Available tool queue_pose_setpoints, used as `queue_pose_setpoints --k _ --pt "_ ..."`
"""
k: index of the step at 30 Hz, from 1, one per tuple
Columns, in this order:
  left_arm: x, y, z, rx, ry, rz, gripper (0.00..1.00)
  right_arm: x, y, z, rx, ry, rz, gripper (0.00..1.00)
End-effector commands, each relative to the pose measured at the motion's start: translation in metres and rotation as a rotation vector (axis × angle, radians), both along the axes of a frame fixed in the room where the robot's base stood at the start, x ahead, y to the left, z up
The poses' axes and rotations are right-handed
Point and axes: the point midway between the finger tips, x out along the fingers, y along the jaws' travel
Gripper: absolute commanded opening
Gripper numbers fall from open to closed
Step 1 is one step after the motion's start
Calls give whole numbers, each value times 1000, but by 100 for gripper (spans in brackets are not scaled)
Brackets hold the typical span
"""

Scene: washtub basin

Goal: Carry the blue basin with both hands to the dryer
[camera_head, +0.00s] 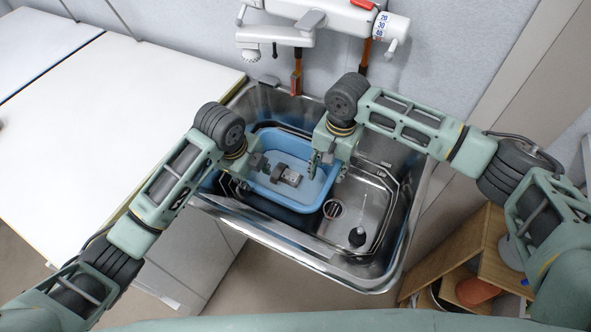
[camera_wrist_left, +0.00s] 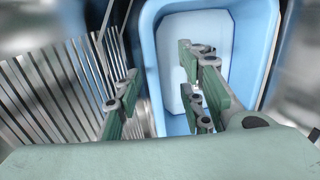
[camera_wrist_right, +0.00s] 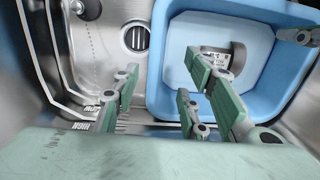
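The blue basin (camera_head: 318,197) stands upright inside the steel sink, with a pale flat bottom. Its side wall also shows in the left wrist view (camera_wrist_left: 148,62) and the right wrist view (camera_wrist_right: 158,62). My left gripper (camera_head: 250,166) is at the basin's left rim, its fingers spread on either side of the wall (camera_wrist_left: 160,103). My right gripper (camera_head: 325,158) is at the right rim, fingers also apart, some inside the basin and one outside (camera_wrist_right: 157,103). Neither is closed on the rim. I cannot identify the dryer in these views.
A dark cylindrical piece with a metal part (camera_head: 287,176) lies in the basin. The steel sink (camera_head: 366,275) surrounds it, with a drain (camera_head: 332,208) at right. A white counter (camera_head: 110,110) lies left, a wall-mounted faucet unit (camera_head: 330,18) above, a wooden shelf (camera_head: 470,255) at right.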

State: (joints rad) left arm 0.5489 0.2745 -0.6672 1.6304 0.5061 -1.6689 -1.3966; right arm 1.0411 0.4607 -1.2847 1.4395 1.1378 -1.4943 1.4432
Motion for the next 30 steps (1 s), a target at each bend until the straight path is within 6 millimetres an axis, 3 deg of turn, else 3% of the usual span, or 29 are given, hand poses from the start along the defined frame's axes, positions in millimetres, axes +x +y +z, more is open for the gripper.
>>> queue_pose_setpoints --k 4,14,30 --pt "-14 2 -7 14 53 -8 37 -2 0 -1 -62 -3 10 40" --pt "-13 1 -10 14 53 -7 37 -3 0 -5 -59 -1 9 40" --pt "-2 -4 -78 14 52 -5 37 -3 0 -74 -59 -1 8 40"
